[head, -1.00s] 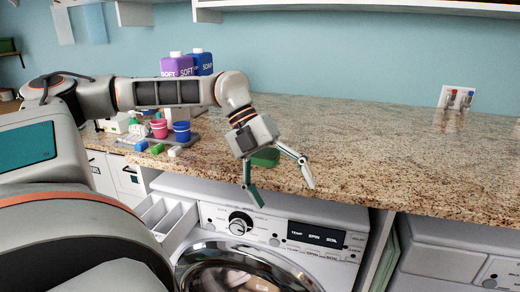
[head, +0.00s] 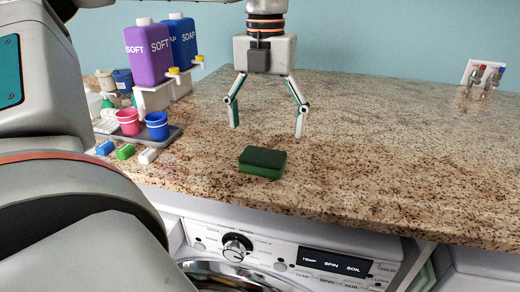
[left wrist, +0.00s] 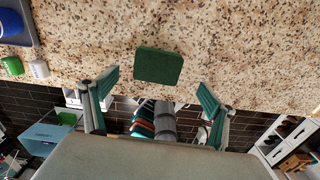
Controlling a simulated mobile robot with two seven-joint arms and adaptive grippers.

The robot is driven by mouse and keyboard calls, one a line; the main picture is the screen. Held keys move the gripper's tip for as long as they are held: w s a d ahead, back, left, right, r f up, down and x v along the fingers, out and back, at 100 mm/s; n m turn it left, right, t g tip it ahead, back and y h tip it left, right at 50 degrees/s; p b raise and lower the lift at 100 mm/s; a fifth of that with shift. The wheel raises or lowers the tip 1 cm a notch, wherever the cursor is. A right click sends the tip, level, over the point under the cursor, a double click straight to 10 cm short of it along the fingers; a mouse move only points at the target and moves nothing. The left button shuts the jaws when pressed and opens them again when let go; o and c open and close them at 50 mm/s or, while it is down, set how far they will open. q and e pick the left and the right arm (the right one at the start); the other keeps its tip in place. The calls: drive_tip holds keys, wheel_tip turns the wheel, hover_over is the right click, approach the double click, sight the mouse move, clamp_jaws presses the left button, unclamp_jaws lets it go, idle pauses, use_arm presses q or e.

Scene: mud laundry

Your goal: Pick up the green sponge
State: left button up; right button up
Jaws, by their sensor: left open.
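The green sponge (head: 263,162) lies flat on the granite countertop (head: 350,150), near its front edge. It also shows in the left wrist view (left wrist: 158,67), ahead of and between the two fingers. My left gripper (head: 267,130) is open and empty, pointing down. In the head view its fingertips are a little above and behind the sponge, apart from it. In the left wrist view the gripper (left wrist: 154,85) has its fingers spread wider than the sponge. My right gripper is not in view.
To the left stand a purple SOFT bottle (head: 147,52) and a blue SOAP bottle (head: 181,42) on white stands. A tray (head: 170,138) holds a pink cup (head: 128,122) and a blue cup (head: 157,125). A washer (head: 290,262) is below. The counter's right side is mostly clear.

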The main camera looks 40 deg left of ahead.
sight(264, 154)
use_arm(q)
drive_tip(key=shift+w+a, duration=0.2)
drive_tip(key=shift+a, duration=0.15)
drive_tip(key=shift+s+d+f, duration=0.1)
drive_tip(key=shift+f, duration=0.5)
drive_tip(key=shift+s+d+f, duration=0.1)
drive_tip(key=shift+f, duration=0.45)
drive_tip(key=shift+f+p, duration=0.45)
drive_tip(key=shift+f, duration=2.15)
drive_tip(key=c, duration=0.8)
